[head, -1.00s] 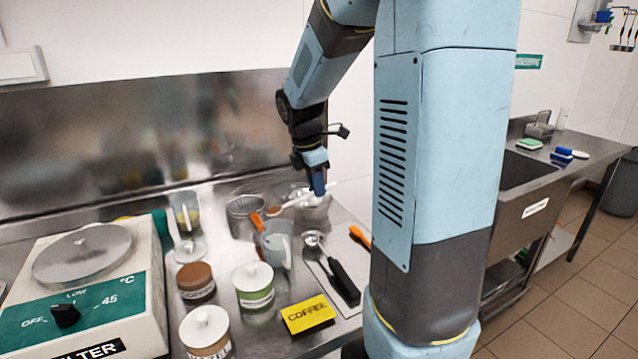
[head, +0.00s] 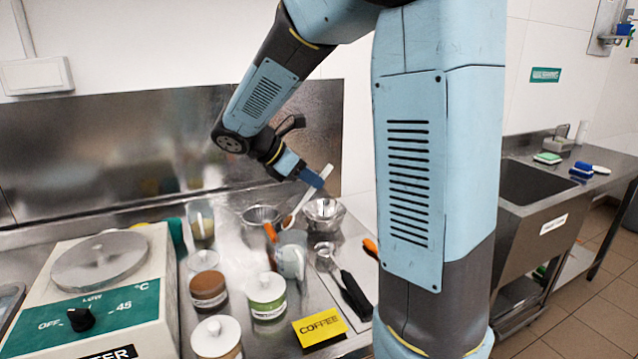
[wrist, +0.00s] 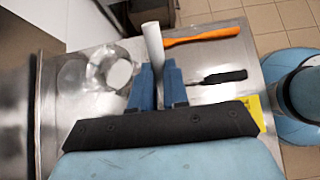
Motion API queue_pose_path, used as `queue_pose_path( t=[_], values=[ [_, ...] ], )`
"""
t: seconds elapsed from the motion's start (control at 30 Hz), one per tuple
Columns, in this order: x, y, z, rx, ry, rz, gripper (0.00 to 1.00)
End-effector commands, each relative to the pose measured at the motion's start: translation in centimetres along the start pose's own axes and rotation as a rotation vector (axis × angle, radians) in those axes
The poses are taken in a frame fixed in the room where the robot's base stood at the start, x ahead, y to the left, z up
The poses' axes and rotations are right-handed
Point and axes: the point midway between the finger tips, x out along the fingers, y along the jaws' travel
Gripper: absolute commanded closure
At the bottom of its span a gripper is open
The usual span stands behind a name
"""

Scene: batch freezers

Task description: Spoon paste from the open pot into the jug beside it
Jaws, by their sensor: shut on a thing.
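My gripper (head: 312,178) is shut on the handle of a white spoon (head: 318,183). The handle also shows between the fingers in the wrist view (wrist: 153,45). The spoon tilts down to the left, and its brown-coated end (head: 288,221) appears just above or behind the rim of a translucent jug (head: 291,262). I cannot tell whether it is over the jug's mouth. The brown-topped pot (head: 208,286) stands left of the jug and looks open, with brown paste at its top. The spoon's end is hidden in the wrist view.
Lidded jars (head: 266,296) stand near the pot, with a yellow COFFEE sign (head: 320,327) in front. Metal bowls (head: 324,212) stand behind the jug. A black-handled utensil (head: 354,294) lies to its right. A white machine (head: 95,290) fills the left.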

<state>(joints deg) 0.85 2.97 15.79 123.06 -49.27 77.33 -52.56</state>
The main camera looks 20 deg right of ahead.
Motion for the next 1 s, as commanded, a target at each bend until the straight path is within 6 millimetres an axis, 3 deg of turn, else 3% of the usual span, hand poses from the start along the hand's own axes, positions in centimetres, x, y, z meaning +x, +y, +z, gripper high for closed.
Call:
queue_pose_path(
  t=[0.6,1.0],
  values=[
    [-4.1,0.1,-1.8,-0.005,-0.374,-0.001,1.00],
    [-4.7,0.1,-2.0,-0.003,-0.429,-0.002,1.00]
  ],
)
